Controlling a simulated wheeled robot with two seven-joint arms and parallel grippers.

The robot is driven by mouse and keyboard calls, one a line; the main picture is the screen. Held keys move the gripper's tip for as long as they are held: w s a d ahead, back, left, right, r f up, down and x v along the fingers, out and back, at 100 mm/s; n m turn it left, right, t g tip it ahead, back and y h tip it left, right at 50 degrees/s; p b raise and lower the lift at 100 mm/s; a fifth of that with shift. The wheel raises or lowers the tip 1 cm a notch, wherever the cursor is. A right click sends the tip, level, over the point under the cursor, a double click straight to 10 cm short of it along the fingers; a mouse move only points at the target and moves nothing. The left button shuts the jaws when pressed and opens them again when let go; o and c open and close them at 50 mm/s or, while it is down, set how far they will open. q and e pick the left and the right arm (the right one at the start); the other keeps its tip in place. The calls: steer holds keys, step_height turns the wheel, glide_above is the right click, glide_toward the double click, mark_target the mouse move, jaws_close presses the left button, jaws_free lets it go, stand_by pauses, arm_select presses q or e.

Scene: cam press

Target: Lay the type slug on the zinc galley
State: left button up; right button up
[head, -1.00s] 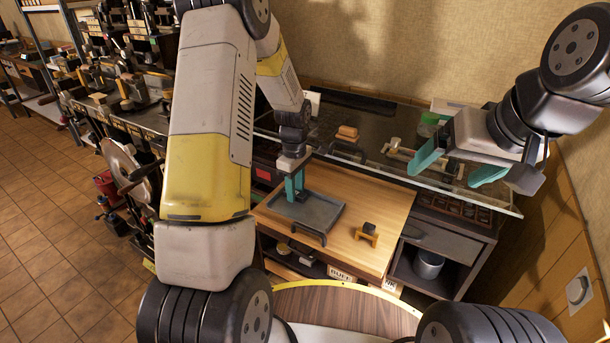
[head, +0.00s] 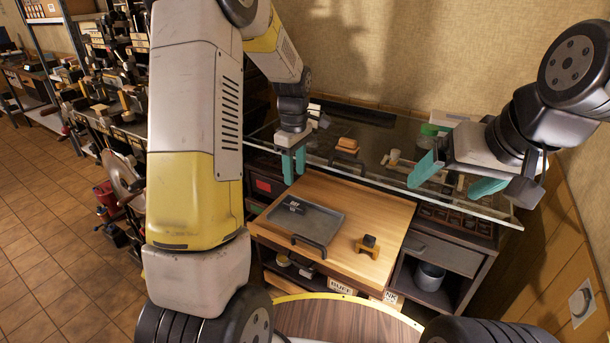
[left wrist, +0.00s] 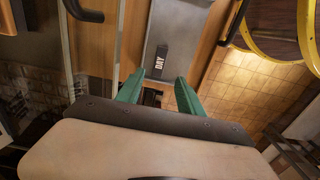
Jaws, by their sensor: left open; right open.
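The type slug (head: 295,207), a small dark block with the pale letters DAY, lies on the zinc galley near its back left part. The galley (head: 322,223) is a shallow grey tray with a raised rim on the wooden bench top. In the left wrist view the slug (left wrist: 161,60) lies flat on the galley (left wrist: 181,20), beyond my fingertips. My left gripper (head: 293,165) is open and empty above the back left of the galley, apart from the slug; its green fingers (left wrist: 160,88) also show there. My right gripper (head: 456,178) is open and empty at the right.
A small yellow-and-dark piece (head: 367,245) stands on the wooden bench top (head: 385,215), right of the galley. A glass shelf (head: 375,165) behind carries several small items. The right part of the bench top is clear.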

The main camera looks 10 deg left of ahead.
arm_select(q)
steer(key=s+r+m+t+h, duration=0.1)
steer(key=s+r+m+t, duration=0.2)
steer(key=s+r+m, duration=0.7)
steer(key=s+d+r+m+t, duration=0.1)
steer(key=s+r+m, duration=0.1)
steer(key=s, duration=0.5)
steer(key=s+d+r+m+t+h, duration=0.1)
steer(key=s+r+m+t, duration=0.1)
steer(key=s+r, duration=0.3)
steer(key=shift+s+m, duration=0.3)
steer(key=shift+s, duration=0.85)
